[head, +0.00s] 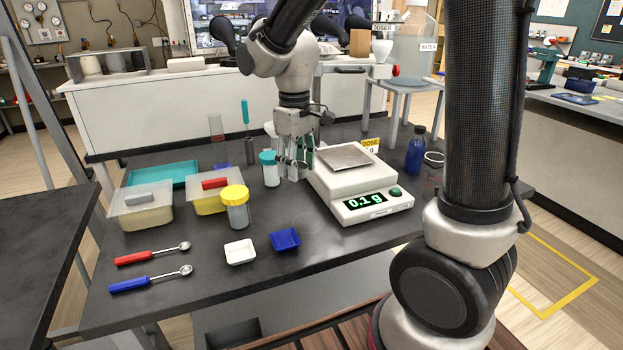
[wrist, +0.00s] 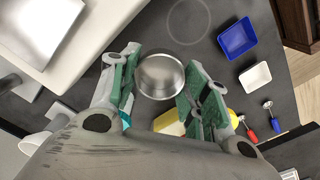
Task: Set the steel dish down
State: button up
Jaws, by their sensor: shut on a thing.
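The steel dish (wrist: 160,76) is a small round shiny bowl, seen from above in the wrist view between my two green-padded fingers. My gripper (wrist: 158,70) is shut on it. In the head view my gripper (head: 294,168) points down low over the dark table, just left of the scale, and its fingers hide the dish there. I cannot tell whether the dish touches the table. A thin ring marking (wrist: 187,22) shows empty on the table in the wrist view.
A teal-capped bottle (head: 271,172) stands close on the left, with a yellow-capped jar (head: 236,210) nearer. White (head: 240,252) and blue (head: 286,239) trays lie in front. A blue bottle (head: 415,152) stands right of the scale.

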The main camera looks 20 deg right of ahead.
aim_at(298, 207)
notch_tip(298, 207, down, 10)
jog(key=shift+w+r, duration=0.15)
jog(key=shift+r, duration=0.1)
jog(key=shift+f, duration=0.15)
jog(key=o, duration=1)
notch_tip(298, 207, up, 12)
jog(key=shift+r, duration=0.25)
jog(key=s+d+r+m+t, duration=0.1)
jog(key=s+d+r+m, duration=0.1)
jog(key=s+d, duration=0.3)
jog(key=s+d+r+m+t, duration=0.1)
jog(key=s+d+r+m, duration=0.1)
jog(key=s+d, duration=0.2)
jog(key=s+d+r+m+t, duration=0.2)
jog(key=s+d, duration=0.3)
jog(key=s, duration=0.5)
jog(key=shift+d+r+m, duration=0.3)
jog(key=shift+d+r, duration=0.05)
